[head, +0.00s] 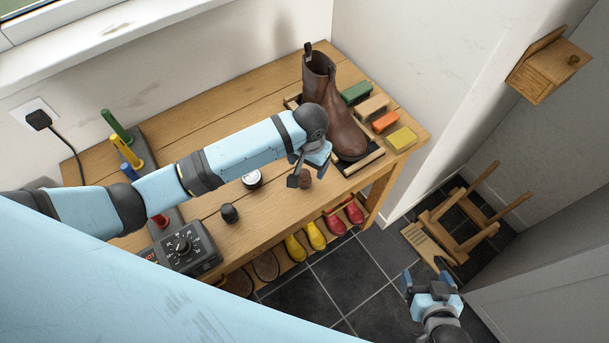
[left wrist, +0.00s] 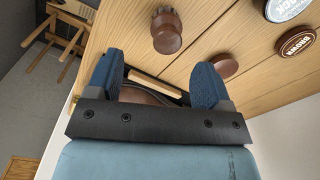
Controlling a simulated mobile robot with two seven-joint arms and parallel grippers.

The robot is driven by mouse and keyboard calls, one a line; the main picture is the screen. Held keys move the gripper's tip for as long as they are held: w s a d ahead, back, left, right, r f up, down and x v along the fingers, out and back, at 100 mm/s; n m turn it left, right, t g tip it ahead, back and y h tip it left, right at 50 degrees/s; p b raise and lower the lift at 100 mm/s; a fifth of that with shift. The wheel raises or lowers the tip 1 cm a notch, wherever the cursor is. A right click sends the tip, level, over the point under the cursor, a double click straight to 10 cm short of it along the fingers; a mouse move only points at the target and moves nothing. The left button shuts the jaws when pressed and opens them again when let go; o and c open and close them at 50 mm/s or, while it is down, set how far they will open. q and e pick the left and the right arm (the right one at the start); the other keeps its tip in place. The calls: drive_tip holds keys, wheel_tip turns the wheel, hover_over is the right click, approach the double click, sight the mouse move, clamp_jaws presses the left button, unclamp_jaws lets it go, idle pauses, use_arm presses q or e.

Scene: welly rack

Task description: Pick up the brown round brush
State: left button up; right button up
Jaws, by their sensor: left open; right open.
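My left gripper (head: 308,168) is above the bench, right by the brush in the head view. In the left wrist view its two blue fingers (left wrist: 155,76) are apart with the brush beyond their tips, not between them. My right gripper (head: 428,280) is open and empty, low over the dark floor, away from the bench.
A brown boot (head: 345,130) stands beside my left gripper, near green (head: 356,92), tan, orange and yellow blocks. A brown-labelled tin (left wrist: 296,40) lies near the brush. A wooden stool frame (head: 460,225) lies right.

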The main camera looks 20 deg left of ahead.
sight(305, 172)
use_arm(q)
wheel_tip(305, 172, down, 3)
drive_tip(key=shift+w+r, duration=0.1)
drive_tip(key=shift+r, duration=0.1)
drive_tip(key=f, duration=0.2)
drive_tip(key=a+f+p, duration=0.1)
drive_tip(key=f, duration=0.1)
drive_tip(key=shift+f, duration=0.6)
drive_tip(key=c, duration=1)
